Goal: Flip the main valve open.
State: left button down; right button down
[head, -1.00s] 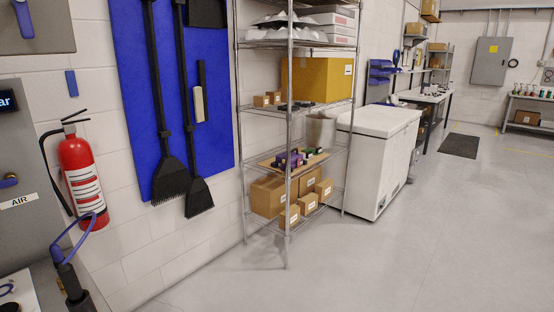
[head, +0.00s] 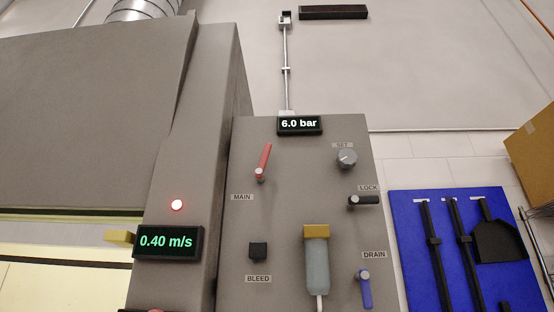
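The main valve (head: 263,163) is a red lever on a grey panel (head: 345,230), with a MAIN label (head: 242,197) below and left of its pivot. The lever points up, leaning slightly right. A display (head: 299,124) at the top of the panel reads 6.0 bar. Neither of my grippers shows clearly in the head view.
The panel also carries a SET knob (head: 346,158), black LOCK lever (head: 364,201), blue DRAIN lever (head: 364,289), black BLEED knob (head: 258,250) and a yellow-topped filter (head: 317,260). Right hangs a blue tool board (head: 408,245).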

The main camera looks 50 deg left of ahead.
aim_at(259, 171)
jog(key=u, duration=0.45)
jog(key=l+u, duration=0.15)
jog(key=u, duration=0.8)
